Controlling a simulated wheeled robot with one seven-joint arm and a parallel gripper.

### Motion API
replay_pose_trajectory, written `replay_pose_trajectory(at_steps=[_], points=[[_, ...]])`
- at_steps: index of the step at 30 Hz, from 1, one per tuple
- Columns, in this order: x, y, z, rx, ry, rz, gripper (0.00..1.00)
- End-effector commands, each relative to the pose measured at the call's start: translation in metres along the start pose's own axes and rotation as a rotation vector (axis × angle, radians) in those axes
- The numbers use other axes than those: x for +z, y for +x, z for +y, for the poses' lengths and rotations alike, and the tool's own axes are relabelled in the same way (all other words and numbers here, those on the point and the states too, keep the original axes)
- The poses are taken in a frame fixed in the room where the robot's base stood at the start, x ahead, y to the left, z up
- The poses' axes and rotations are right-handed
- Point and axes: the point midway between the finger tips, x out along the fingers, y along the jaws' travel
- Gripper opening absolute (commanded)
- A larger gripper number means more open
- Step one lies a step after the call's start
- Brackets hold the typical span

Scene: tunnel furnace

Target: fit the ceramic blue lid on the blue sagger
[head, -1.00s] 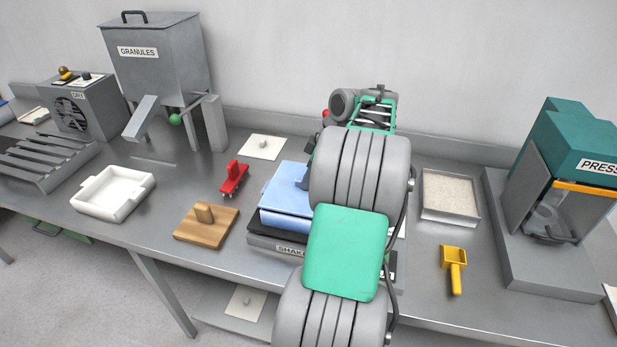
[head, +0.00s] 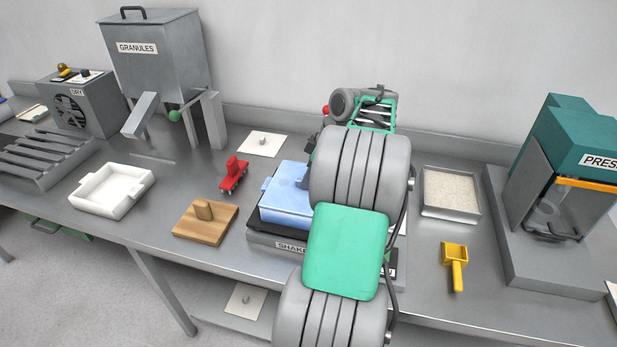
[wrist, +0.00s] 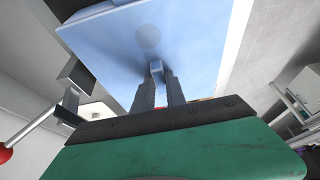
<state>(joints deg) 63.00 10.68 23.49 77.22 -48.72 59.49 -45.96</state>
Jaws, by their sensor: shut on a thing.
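The blue sagger (head: 285,215) sits on the dark top of the shaker, left of my arm in the head view. Its left handle lug and left side show; its right part is hidden behind my arm. The blue lid (wrist: 190,40) fills the middle of the wrist view as a flat pale-blue plate. My gripper (wrist: 158,80) is shut on the lid's small knob (wrist: 157,67). In the head view my gripper is mostly hidden behind my grey and green arm links. I cannot tell whether the lid touches the sagger's rim.
A white lid (head: 262,145) lies behind. A granule tray (head: 451,193), yellow scoop (head: 454,265) and press (head: 560,170) are on the right.

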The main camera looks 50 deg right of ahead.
Motion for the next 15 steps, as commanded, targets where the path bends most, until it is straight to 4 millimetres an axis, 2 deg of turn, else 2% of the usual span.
replay_pose_trajectory(at_steps=[4, 5, 13, 15], points=[[-0.0002, -0.0003, 0.0005, 0.002, -0.001, 0.000, 0.00], [-0.0002, -0.0003, 0.0005, 0.002, -0.001, 0.000, 0.18], [0.0001, 0.0003, 0.0002, 0.001, 0.000, 0.000, 0.40], [0.0002, 0.0004, 0.0001, 0.001, 0.000, 0.000, 0.42]])
